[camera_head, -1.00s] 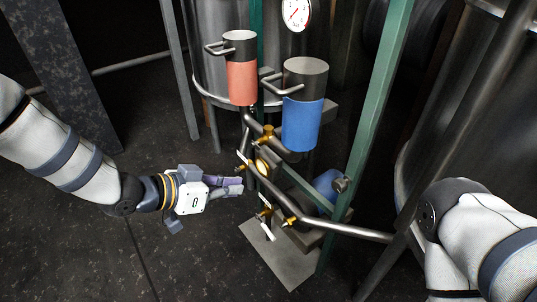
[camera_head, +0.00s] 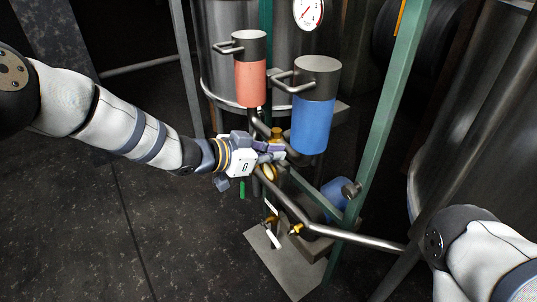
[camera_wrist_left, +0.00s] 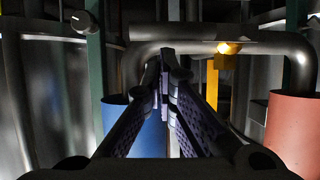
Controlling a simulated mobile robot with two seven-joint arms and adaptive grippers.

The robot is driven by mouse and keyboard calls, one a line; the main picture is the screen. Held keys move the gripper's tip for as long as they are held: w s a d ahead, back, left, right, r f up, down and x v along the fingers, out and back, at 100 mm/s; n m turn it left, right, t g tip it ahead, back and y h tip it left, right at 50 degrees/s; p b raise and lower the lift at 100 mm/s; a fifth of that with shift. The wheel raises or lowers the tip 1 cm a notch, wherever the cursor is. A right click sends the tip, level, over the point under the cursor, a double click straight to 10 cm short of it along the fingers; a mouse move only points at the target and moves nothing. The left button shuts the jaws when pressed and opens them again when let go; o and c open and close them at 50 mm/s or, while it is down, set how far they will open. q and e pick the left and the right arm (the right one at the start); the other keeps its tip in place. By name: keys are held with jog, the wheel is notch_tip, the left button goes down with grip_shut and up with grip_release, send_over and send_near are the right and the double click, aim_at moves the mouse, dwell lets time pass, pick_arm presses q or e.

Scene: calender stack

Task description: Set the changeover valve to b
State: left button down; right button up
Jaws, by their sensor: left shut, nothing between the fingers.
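Brass valve parts sit on the dark pipework below the red and blue canisters; a round brass body (camera_head: 269,173) shows just under my left gripper (camera_head: 282,152). I cannot tell for sure which part is the changeover valve, and its setting and any a or b marks are not readable. My left gripper is shut and empty, with its fingers in front of the pipework, covering part of it. Contact is unclear. In the left wrist view the closed fingers (camera_wrist_left: 165,65) point at a grey pipe, with a yellow-brass part (camera_wrist_left: 230,47) to their right. My right gripper is out of view.
A green post (camera_head: 378,120) stands right. Lower white handles (camera_head: 272,238) and a grey base plate (camera_head: 268,262) are below. Open floor lies left.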

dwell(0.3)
pick_arm(q)
jog(key=shift+s+d+f, duration=0.1)
jog(key=shift+s+f, duration=0.05)
jog(key=shift+f, duration=0.1)
